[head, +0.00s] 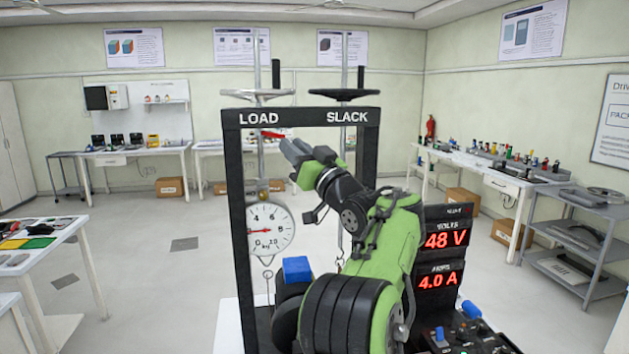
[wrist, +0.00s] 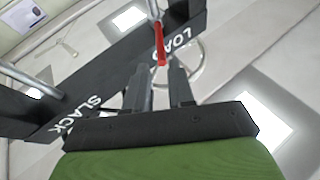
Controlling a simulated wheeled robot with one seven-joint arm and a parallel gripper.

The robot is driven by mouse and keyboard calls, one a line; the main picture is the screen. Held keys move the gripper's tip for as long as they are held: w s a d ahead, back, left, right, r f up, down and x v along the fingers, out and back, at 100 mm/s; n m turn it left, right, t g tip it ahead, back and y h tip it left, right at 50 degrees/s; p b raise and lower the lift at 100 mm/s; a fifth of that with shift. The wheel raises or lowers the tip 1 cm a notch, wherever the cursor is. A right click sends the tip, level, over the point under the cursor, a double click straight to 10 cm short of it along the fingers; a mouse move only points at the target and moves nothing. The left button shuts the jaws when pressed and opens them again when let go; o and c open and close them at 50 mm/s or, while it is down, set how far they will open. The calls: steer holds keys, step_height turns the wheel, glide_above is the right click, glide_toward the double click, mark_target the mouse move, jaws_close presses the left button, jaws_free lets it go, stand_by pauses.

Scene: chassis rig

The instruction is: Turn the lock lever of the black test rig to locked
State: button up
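The black test rig (head: 234,190) stands in front of me, with LOAD and SLACK on its top bar. The red lock lever (head: 272,135) shows just below the bar on the LOAD side. In the wrist view the red lever (wrist: 160,45) runs from a metal rod, its free end toward my gripper. My gripper (head: 291,146) is just right of the lever in the head view. In the wrist view my gripper (wrist: 158,68) is open, with a clear gap between its fingers. The lever's end lies at this gap; I cannot tell whether it touches a finger.
Handwheels (head: 257,96) sit on top of the rig. A display (head: 446,240) reads 48 V and 4.0 A at right. Open floor lies left of the rig.

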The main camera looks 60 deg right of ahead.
steer(key=b+v, duration=0.4)
steer(key=v, duration=0.6)
steer(key=shift+w+f, duration=0.1)
